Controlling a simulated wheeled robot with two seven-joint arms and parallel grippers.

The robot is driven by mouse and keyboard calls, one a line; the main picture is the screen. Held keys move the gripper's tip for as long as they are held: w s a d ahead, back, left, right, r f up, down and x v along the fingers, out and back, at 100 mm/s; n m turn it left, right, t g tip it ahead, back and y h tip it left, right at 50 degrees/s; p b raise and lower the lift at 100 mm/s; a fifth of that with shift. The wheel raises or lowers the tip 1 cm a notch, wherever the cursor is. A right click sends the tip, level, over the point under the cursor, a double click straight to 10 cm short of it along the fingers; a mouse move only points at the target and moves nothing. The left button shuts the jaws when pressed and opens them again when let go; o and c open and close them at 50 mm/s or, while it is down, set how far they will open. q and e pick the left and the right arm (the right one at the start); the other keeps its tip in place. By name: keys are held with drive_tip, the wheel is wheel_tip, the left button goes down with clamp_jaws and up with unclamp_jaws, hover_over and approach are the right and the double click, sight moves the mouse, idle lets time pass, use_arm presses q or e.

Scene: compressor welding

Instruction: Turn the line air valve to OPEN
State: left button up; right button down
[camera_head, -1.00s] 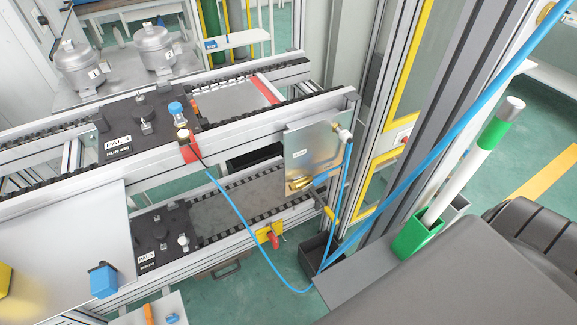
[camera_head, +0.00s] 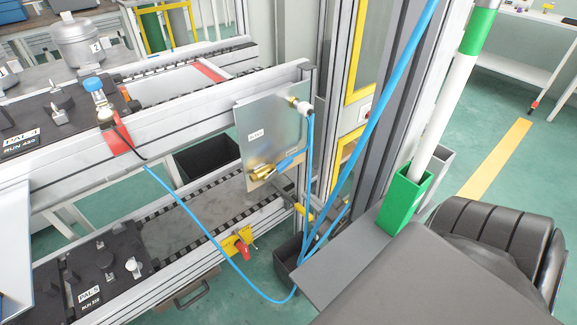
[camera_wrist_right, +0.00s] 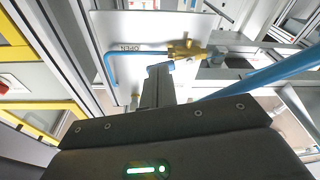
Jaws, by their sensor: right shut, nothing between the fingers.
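The line air valve has a brass body (camera_head: 262,172) low on a metal panel (camera_head: 253,113), with a blue handle (camera_head: 290,163) slanting up to the right. In the right wrist view the brass valve (camera_wrist_right: 187,48) is near the top, beside an upside-down OPEN label (camera_wrist_right: 125,48). My right gripper (camera_wrist_right: 158,74) is shut and empty, its tip at or very close to a small blue part beside the valve; contact cannot be told. My left gripper is not in view.
The conveyor rail (camera_head: 190,121), a red-handled yellow part (camera_head: 240,245) and a dark bin (camera_head: 285,262) are close by. A green holder (camera_head: 402,203) stands right.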

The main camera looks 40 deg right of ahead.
drive_tip(key=n+t+y, duration=0.1)
drive_tip(key=t, duration=0.1)
approach(288, 165)
wheel_tip(288, 165, up, 2)
drive_tip(key=s, duration=0.2)
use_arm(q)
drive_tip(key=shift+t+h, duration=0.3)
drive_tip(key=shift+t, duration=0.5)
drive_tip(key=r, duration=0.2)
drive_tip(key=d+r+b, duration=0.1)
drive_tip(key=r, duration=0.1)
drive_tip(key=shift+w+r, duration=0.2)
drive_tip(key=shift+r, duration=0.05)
use_arm(e)
drive_tip(key=x, duration=0.7)
drive_tip(key=a+x, duration=0.1)
drive_tip(key=x, duration=0.2)
drive_tip(key=shift+w+f, duration=0.1)
drive_tip(key=shift+w, duration=0.2)
